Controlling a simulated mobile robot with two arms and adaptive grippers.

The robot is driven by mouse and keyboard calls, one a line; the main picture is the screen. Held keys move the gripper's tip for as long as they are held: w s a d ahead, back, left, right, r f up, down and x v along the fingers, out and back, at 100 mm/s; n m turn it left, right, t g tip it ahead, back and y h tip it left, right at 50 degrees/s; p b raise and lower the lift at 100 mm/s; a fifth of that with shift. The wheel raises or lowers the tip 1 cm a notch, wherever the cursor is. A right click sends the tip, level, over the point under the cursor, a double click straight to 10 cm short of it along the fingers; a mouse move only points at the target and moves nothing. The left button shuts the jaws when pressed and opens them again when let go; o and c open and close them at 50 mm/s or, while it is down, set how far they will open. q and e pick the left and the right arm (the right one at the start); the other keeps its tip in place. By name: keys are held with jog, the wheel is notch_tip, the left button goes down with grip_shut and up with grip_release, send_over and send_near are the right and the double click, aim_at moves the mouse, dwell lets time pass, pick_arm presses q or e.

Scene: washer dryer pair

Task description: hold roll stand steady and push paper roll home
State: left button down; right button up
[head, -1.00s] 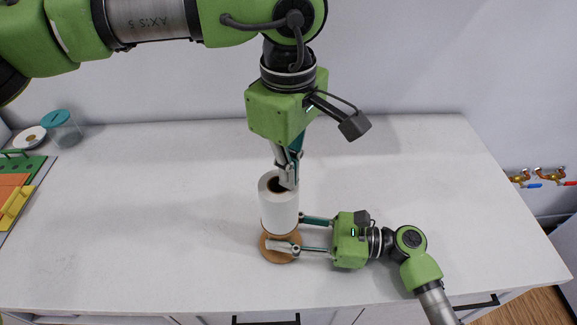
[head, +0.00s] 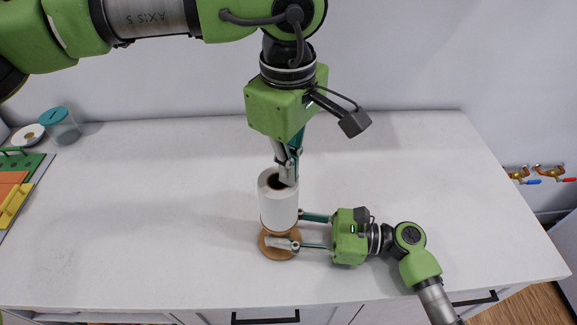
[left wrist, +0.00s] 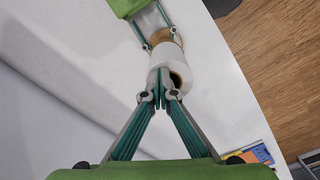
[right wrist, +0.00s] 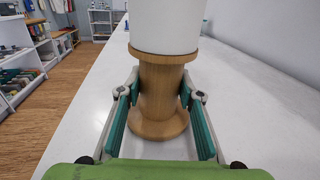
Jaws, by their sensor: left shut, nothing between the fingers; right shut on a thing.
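The paper roll (head: 278,205) is white and upright on the wooden roll stand (head: 272,249), near the middle of the counter. The stand's round base and neck show in the right wrist view (right wrist: 158,110), below the roll (right wrist: 165,25). My right gripper (head: 287,230) is shut on the stand, its fingers on either side of the neck. My left gripper (head: 288,180) points down, shut and empty, with its fingertips at the roll's top end beside the dark core hole. In the left wrist view the fingertips (left wrist: 159,98) overlap the roll (left wrist: 168,62); exact contact is unclear.
The white counter (head: 150,210) is clear around the stand. At the far left are a jar with a teal lid (head: 60,125), a small plate (head: 29,134) and a coloured board (head: 17,185). Brass taps (head: 535,172) are on the wall at right.

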pick_arm(q)
jog(key=shift+s+f, duration=0.25)
jog(key=shift+f, duration=0.3)
pick_arm(e)
jog(key=shift+s+a+r, duration=0.1)
jog(key=shift+s+a, duration=0.1)
pick_arm(q)
jog(key=shift+w+r, duration=0.1)
jog(key=shift+r, duration=0.35)
pick_arm(e)
jog(key=shift+w+d, duration=0.1)
jog(key=shift+w, duration=0.1)
pick_arm(q)
notch_tip(320, 180, up, 15)
jog(key=shift+a, duration=0.1)
pick_arm(e)
jog(key=o, duration=1.5)
jog(key=shift+d, duration=0.1)
jog(key=shift+c, duration=0.2)
pick_arm(q)
jog(key=shift+w, duration=0.1)
